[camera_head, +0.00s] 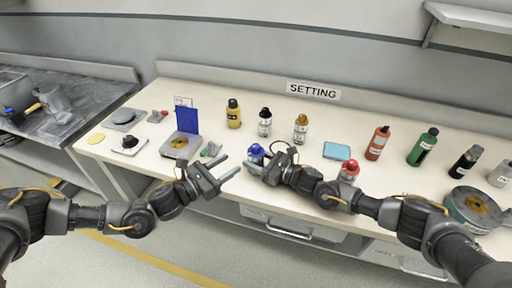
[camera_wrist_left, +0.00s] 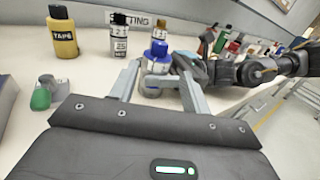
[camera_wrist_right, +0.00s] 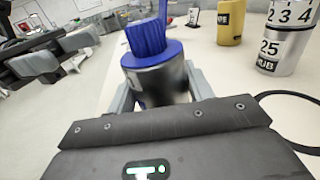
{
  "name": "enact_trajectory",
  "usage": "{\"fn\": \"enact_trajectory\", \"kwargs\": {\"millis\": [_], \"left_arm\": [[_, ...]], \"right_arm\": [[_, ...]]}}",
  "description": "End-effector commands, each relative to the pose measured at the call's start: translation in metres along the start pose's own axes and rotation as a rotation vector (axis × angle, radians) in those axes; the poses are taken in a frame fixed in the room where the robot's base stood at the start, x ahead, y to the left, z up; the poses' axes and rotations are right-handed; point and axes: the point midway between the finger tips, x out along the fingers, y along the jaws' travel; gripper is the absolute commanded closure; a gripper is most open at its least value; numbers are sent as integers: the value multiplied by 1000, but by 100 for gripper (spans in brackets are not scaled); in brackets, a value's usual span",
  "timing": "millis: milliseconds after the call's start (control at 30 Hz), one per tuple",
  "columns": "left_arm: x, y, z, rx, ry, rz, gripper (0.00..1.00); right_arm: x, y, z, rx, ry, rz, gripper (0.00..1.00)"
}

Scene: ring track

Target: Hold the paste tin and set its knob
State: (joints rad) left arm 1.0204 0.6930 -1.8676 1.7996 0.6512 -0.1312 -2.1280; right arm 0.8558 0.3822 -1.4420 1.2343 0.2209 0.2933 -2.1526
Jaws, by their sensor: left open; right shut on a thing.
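A silver tin with a blue top and a ridged blue knob (camera_wrist_right: 147,38) is in my right gripper (camera_head: 263,164); I take it as the paste tin (camera_head: 256,152), though its label is not readable. In the right wrist view the tin (camera_wrist_right: 158,84) stands between the two fingers, which are shut on its body. My left gripper (camera_head: 234,165) is open and empty, pointing at the tin from the left, close to it but apart. In the left wrist view the tin (camera_wrist_left: 152,88) shows between the open fingers, with its knob (camera_wrist_left: 158,48) on top.
A yellow bottle (camera_head: 233,114), a silver-and-black tin (camera_head: 265,122) and an amber-topped bottle (camera_head: 301,128) stand behind. A blue upright panel (camera_head: 187,120) and a green-grey piece (camera_head: 210,150) are left. A red-topped bottle (camera_head: 349,171) stands right, near my right arm. A blue pad (camera_head: 337,151) lies flat.

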Motion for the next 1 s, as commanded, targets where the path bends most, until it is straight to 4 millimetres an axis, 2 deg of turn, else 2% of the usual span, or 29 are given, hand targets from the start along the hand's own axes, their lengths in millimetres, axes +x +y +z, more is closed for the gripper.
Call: {"fn": "enact_trajectory", "kwargs": {"millis": [133, 267, 700, 833, 1000], "left_arm": [[-1, 0, 0, -5, -2, 9, 53], [9, 0, 0, -4, -3, 6, 53], [91, 0, 1, -2, -4, 6, 53], [107, 0, 0, -4, -3, 6, 53], [118, 1, 0, -4, -2, 6, 53]], "right_arm": [[0, 0, 0, 0, 1, 0, 75], [0, 0, 0, 0, 1, 0, 75], [0, 0, 0, 0, 1, -1, 75], [0, 0, 0, 0, 1, -1, 75], [0, 0, 0, 0, 1, -1, 75]]}}
